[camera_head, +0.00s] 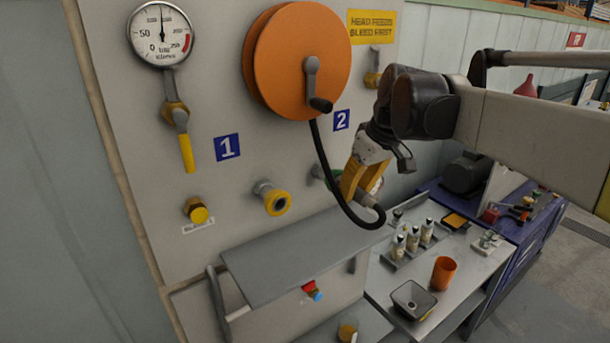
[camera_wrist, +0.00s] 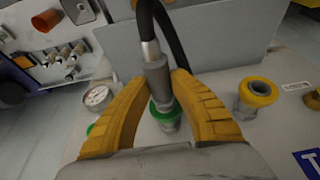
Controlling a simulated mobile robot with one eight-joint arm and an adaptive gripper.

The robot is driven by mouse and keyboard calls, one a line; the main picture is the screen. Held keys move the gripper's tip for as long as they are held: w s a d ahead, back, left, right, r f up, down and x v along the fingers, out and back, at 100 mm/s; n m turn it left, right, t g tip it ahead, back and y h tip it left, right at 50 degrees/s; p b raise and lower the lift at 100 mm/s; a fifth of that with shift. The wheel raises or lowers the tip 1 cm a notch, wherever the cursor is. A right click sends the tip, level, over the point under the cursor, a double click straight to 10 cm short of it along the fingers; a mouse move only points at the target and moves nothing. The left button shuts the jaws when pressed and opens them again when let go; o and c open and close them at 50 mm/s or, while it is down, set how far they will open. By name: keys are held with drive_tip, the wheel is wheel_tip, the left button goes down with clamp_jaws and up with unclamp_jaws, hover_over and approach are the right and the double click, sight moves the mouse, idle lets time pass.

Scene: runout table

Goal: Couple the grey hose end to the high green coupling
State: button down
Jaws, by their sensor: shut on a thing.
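My gripper (camera_head: 360,182) has yellow fingers and is close to the panel, right of the yellow coupling. It is shut on the grey hose end (camera_wrist: 157,75), which has a black hose leading from it. In the wrist view a green-ringed coupling (camera_wrist: 165,112) is directly beyond the hose end, in line with it. The two look touching or nearly so; I cannot tell whether they are joined. In the head view a green coupling (camera_head: 335,178) is partly hidden by my gripper. Another bit of green (camera_wrist: 91,129) shows beside the left finger.
The black hose (camera_head: 328,170) hangs in a loop from the orange reel (camera_head: 295,60). A yellow coupling (camera_head: 275,200) is to the left. A grey shelf (camera_head: 285,262) juts out below. A bench (camera_head: 385,285) with bottles and an orange cup (camera_head: 443,273) stands at lower right.

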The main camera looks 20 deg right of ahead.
sight(364, 192)
drive_tip(key=shift+w+a, duration=0.25)
drive_tip(key=shift+w, duration=0.45)
drive_tip(key=c, duration=1.1)
unclamp_jaws()
drive_tip(key=shift+w, duration=0.1)
drive_tip(key=shift+c, duration=0.2)
drive_tip(key=v, duration=1.2)
